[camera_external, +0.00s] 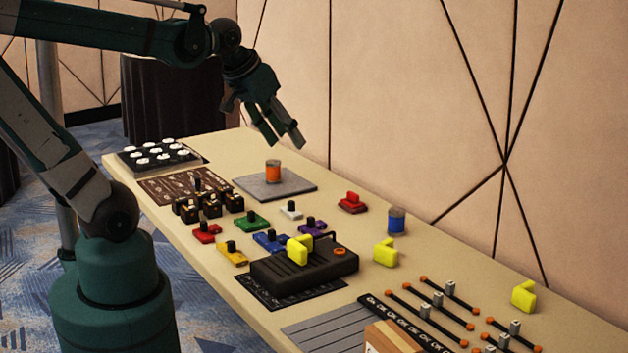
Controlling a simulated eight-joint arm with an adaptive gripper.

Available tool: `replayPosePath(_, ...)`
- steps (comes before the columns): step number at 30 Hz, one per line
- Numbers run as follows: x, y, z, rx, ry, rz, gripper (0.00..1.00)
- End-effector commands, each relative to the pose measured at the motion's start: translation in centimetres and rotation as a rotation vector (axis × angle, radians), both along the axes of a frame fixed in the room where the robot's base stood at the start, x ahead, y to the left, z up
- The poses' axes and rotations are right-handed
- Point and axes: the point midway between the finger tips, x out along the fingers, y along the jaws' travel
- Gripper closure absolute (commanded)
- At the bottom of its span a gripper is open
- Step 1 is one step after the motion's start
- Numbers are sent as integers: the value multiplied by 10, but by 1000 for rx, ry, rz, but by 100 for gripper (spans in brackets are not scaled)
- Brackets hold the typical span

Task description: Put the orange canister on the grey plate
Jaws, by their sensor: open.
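The orange canister (273,171) stands upright on the grey plate (297,185), near the middle of it. The plate lies flat toward the far part of the table. My gripper (284,139) is open and empty, with its fingers pointing down. In the picture it is above the canister and apart from it. No part of the canister is hidden by my gripper.
A blue canister (396,221) stands near the wall-side edge. Several coloured knobbed pieces, such as the green one (252,222), lie nearer than the plate. A dark box (303,268) sits mid-table. A black tray (160,155) with white pieces is at the far left.

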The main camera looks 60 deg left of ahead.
Motion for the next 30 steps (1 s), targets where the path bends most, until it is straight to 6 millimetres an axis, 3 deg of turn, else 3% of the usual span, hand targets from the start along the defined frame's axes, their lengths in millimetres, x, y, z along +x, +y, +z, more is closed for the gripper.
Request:
replayPosePath(6,-31,-20,-16,26,-36,-80,54)
replayPosePath(12,-44,-28,-25,38,-54,-117,54)
replayPosePath(30,-46,-30,-27,40,-58,-124,54)
